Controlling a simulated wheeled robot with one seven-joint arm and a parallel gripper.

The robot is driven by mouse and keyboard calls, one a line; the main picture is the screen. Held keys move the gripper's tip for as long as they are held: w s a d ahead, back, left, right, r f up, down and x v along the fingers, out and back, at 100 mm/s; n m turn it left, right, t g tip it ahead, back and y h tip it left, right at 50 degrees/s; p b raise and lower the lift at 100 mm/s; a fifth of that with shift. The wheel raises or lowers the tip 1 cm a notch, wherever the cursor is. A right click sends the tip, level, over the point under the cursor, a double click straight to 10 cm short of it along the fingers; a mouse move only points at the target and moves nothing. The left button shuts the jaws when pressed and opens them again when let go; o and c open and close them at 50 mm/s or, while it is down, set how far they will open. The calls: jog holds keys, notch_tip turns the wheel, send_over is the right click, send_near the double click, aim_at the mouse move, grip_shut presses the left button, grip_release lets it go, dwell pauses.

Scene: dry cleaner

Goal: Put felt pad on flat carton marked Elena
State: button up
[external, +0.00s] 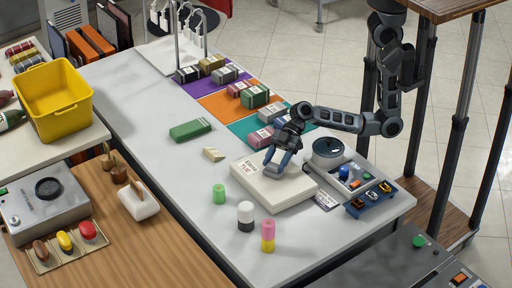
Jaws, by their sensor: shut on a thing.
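A flat white carton (292,194) lies on the grey-white counter, right of the middle. A label on its far left part carries dark lettering too small to read surely. My gripper (272,168) points down over the carton's upper face, shut on a small grey-blue piece that looks like the felt pad (271,180). The fingers hide part of the pad. I cannot tell whether the pad touches the carton or is just above it.
A grey device (345,180) and a blue rack (371,199) are at right. Labelled bundles lie on purple, orange and teal mats behind. A green box (190,130) lies left.

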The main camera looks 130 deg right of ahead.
jog(key=shift+f, duration=0.15)
jog(key=o, duration=1)
jog(key=shift+r, duration=0.25)
jog(key=b+v, duration=0.1)
jog(key=v, duration=1.1)
jog(key=shift+s+f, duration=0.1)
